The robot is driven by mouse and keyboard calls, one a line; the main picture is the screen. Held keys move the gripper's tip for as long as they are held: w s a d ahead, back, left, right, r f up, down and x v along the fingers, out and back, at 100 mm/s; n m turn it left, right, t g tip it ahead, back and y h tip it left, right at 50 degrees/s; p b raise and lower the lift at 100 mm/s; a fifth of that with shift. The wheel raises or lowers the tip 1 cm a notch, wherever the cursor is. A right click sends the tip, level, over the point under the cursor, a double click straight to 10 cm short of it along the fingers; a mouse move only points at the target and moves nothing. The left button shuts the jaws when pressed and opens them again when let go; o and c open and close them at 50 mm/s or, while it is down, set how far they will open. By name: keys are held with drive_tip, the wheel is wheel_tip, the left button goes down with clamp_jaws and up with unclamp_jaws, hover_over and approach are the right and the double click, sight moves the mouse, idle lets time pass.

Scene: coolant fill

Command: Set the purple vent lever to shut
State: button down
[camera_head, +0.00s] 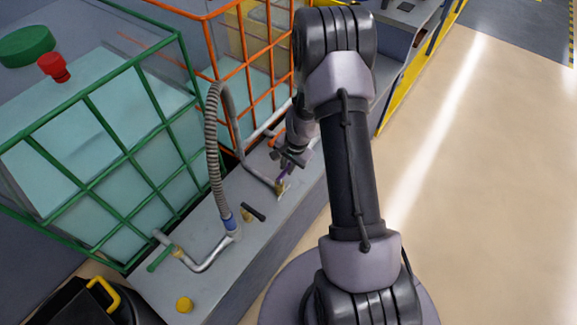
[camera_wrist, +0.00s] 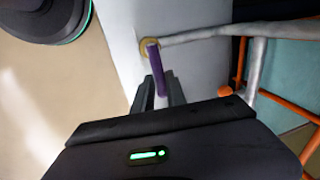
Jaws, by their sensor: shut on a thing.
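The purple vent lever (camera_wrist: 157,72) shows in the wrist view on a round brass fitting (camera_wrist: 149,45) at the end of a grey pipe. My gripper (camera_wrist: 159,92) is shut on the lever, with one dark finger on each side of it. In the head view my gripper (camera_head: 290,157) is at the far part of the grey bench, and the purple lever (camera_head: 284,170) shows as a small strip just below it. The lever's far end is hidden between the fingers. I cannot read any shut or open mark.
A green-framed tank (camera_head: 125,155) and an orange-framed tank (camera_head: 250,65) stand left of the grey bench (camera_head: 170,282). A ribbed hose (camera_head: 212,150) rises from the bench. A black-handled valve (camera_head: 253,211), a green-handled valve (camera_head: 160,258) and a yellow knob (camera_head: 184,304) stand nearer. Open floor lies right.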

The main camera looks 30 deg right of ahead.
drive_tip(key=shift+s+m, duration=0.1)
drive_tip(key=shift+m, duration=0.3)
drive_tip(key=c, duration=1.3)
unclamp_jaws()
drive_tip(key=shift+c, duration=0.2)
drive_tip(key=s+d+r+p, duration=0.1)
drive_tip(key=s+r+p, duration=0.2)
drive_tip(key=r, duration=1.4)
drive_tip(key=p, duration=0.4)
drive_tip(key=shift+d+p, duration=0.2)
drive_tip(key=shift+p, duration=0.1)
drive_tip(key=shift+s, duration=0.1)
